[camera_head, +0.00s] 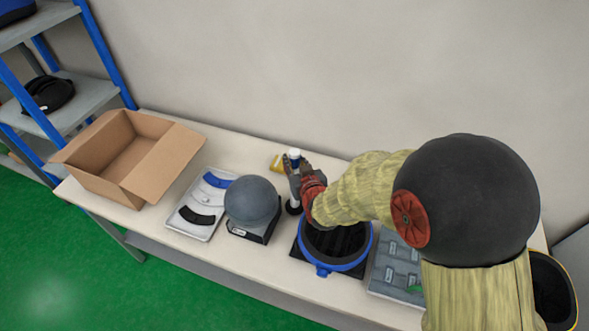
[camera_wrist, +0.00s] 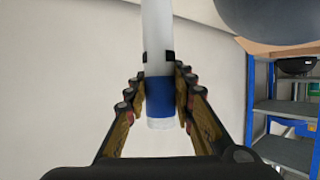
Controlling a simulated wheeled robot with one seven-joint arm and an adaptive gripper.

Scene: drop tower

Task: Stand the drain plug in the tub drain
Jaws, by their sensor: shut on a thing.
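My gripper (camera_head: 300,178) is shut on a slim white cylinder with a blue band, which I take for the drain plug (camera_head: 294,154). In the wrist view the drain plug (camera_wrist: 159,95) sits between both fingers (camera_wrist: 160,100), gripped around the blue band, with a clear end past it. In the head view it looks about upright, with a dark foot low down beside the tub. The tub (camera_head: 321,267) is a round black basin with a blue rim, just in front and right of the plug. My arm covers part of it, and I cannot make out the drain.
A grey ball (camera_head: 251,199) on a black block and a pale tray (camera_head: 190,229) with blue and black pieces lie left of the tub. An open cardboard box (camera_head: 120,165) is further left. A grey panel (camera_head: 385,274) is right of the tub.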

